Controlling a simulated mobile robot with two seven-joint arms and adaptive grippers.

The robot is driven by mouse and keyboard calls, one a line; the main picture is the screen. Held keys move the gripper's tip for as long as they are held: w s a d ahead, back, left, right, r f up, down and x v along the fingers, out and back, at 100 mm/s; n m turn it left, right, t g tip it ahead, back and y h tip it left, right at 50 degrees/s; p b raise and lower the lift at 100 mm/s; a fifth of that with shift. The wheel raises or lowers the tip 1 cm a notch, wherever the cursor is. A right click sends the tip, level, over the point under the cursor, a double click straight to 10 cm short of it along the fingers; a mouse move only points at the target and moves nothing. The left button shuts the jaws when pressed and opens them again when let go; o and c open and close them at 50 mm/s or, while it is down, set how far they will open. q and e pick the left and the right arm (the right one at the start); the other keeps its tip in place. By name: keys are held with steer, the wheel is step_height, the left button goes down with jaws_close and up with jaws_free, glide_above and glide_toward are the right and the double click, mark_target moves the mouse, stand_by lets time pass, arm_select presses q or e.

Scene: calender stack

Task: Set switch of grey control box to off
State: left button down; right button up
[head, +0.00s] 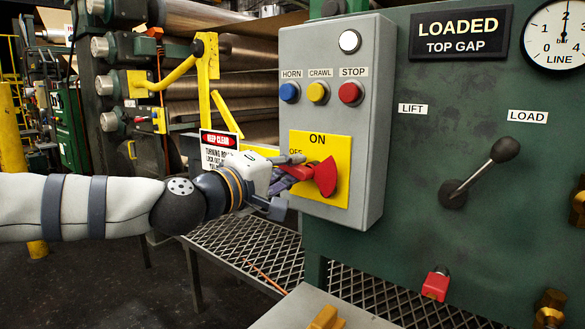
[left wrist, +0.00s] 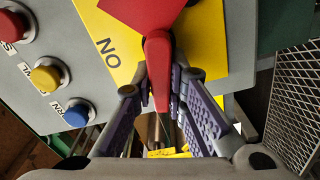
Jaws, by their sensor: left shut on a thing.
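The grey control box (head: 375,110) is mounted on the green machine panel. Low on its front is a yellow plate (head: 342,145) marked ON at the top, with OFF at its left side partly hidden. The red switch (head: 326,177) sits on this plate, its handle pointing left toward the OFF side. My left gripper (head: 290,177) reaches in from the left and is shut on the handle. In the left wrist view, the red handle (left wrist: 157,60) runs down between the purple finger pads, and the ON label shows beside it. My right gripper is not in view.
Blue (head: 289,92), yellow (head: 318,92) and red (head: 350,93) buttons sit above the plate. A black lever (head: 480,175) stands to the right, with a red padlock-like piece (head: 436,284) below. A mesh platform (head: 240,244) lies under the arm. Yellow guards and rollers stand behind.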

arm_select(q)
steer(key=shift+f+n+b, duration=0.2)
steer(key=shift+n, duration=0.6)
steer(key=shift+f+n+b, duration=0.15)
steer(key=shift+f+n, duration=0.05)
steer(key=shift+n, duration=0.6)
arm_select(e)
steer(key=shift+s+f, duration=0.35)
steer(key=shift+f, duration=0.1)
arm_select(q)
steer(key=c, duration=1.6)
jaws_free()
steer(key=shift+o, duration=0.2)
steer(key=v, duration=1.2)
